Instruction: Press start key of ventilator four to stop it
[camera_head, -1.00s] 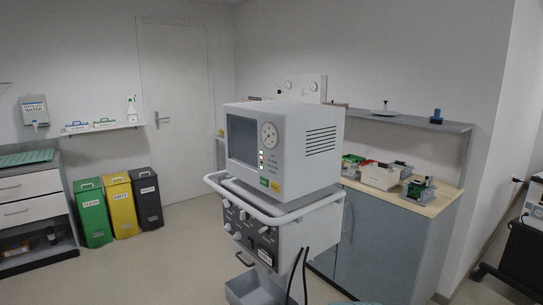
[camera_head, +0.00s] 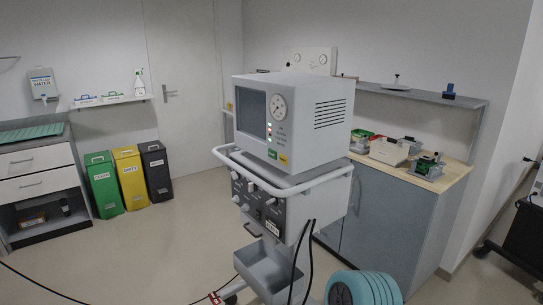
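A ventilator (camera_head: 298,117) stands on a wheeled stand in the middle of the view. Its upper box has a dark screen (camera_head: 251,113), a round gauge (camera_head: 277,106), small lit lamps, and a green key or label (camera_head: 272,153) with a yellow label (camera_head: 283,158) low on the front. Its number is too small to read. A control panel with several knobs (camera_head: 258,201) sits below the handrail. Neither of my grippers shows.
Green (camera_head: 103,185), yellow (camera_head: 130,178) and black (camera_head: 156,171) bins stand by the wall. A counter (camera_head: 392,210) is behind the ventilator. A ribbed teal cylinder (camera_head: 362,289) is at the bottom edge. Dark cables lie on the floor at lower left. The left floor is otherwise clear.

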